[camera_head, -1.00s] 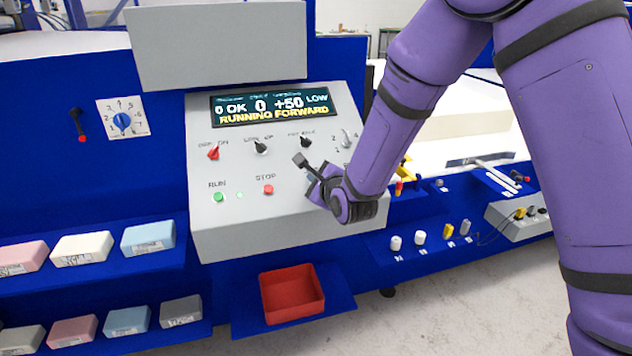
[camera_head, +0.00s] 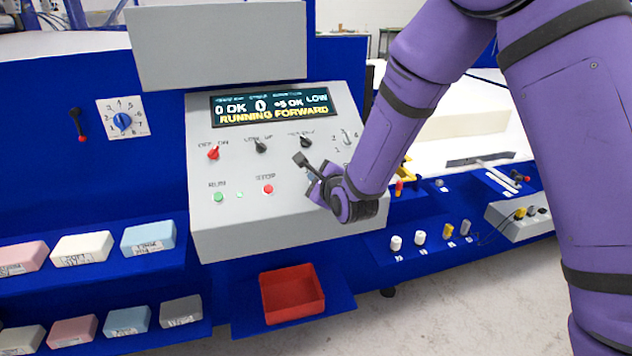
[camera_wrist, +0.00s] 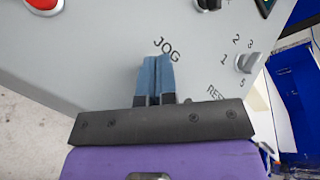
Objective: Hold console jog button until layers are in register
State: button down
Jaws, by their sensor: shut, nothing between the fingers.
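The grey console (camera_head: 285,225) has a display (camera_head: 272,108) reading "0 OK", "0", "+5 OK", "LOW", with "RUNNING FORWARD" in yellow below. My gripper (camera_head: 312,178) is at the right part of the console's sloped face. In the wrist view its blue fingers (camera_wrist: 155,62) are shut together, tips at the console face just below the printed "JOG" label (camera_wrist: 166,49). The jog button itself is hidden behind the fingertips; I cannot see how far it is pressed. The foam layers' edges are not clearly visible.
A green RUN button (camera_head: 219,197) and red STOP button (camera_head: 268,189) sit left of my gripper. Switches (camera_head: 261,146) line the row above, with a numbered selector (camera_head: 346,137) at right. A red tray (camera_head: 292,294) and foam samples (camera_head: 148,238) lie lower down.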

jog(key=shift+s+d+r, duration=0.1)
jog(key=shift+s+r, duration=0.25)
jog(key=shift+r, duration=0.25)
jog(key=shift+s+d+r, duration=0.1)
jog(key=shift+s+r, duration=0.3)
jog(key=shift+r, duration=0.3)
jog(key=shift+s+d+r, duration=0.15)
jog(key=shift+s+r, duration=0.3)
jog(key=shift+r, duration=0.25)
jog(key=shift+s+d+r, duration=0.1)
jog(key=shift+s+r, duration=0.3)
jog(key=shift+r, duration=0.3)
jog(key=s+d+r+n+g+h, duration=0.2)
jog(key=s+d+r+n, duration=0.35)
jog(key=d, duration=0.25)
jog(key=s+d+r+n+g+h, duration=0.2)
jog(key=s+d+r+n, duration=0.3)
jog(key=d, duration=0.3)
jog(key=s+d+r+n+g+h, duration=0.1)
jog(key=s+d+n, duration=0.4)
jog(key=s, duration=0.6)
jog(key=s+d+r+n+g+h, duration=0.1)
jog(key=s+d+r+n+g, duration=0.2)
jog(key=s+d+n, duration=0.2)
jog(key=s+d, duration=0.3)
jog(key=s, duration=0.3)
jog(key=shift+s+r+g+h, duration=0.2)
jog(key=shift+r+g+h, duration=0.1)
jog(key=shift+r+g, duration=0.1)
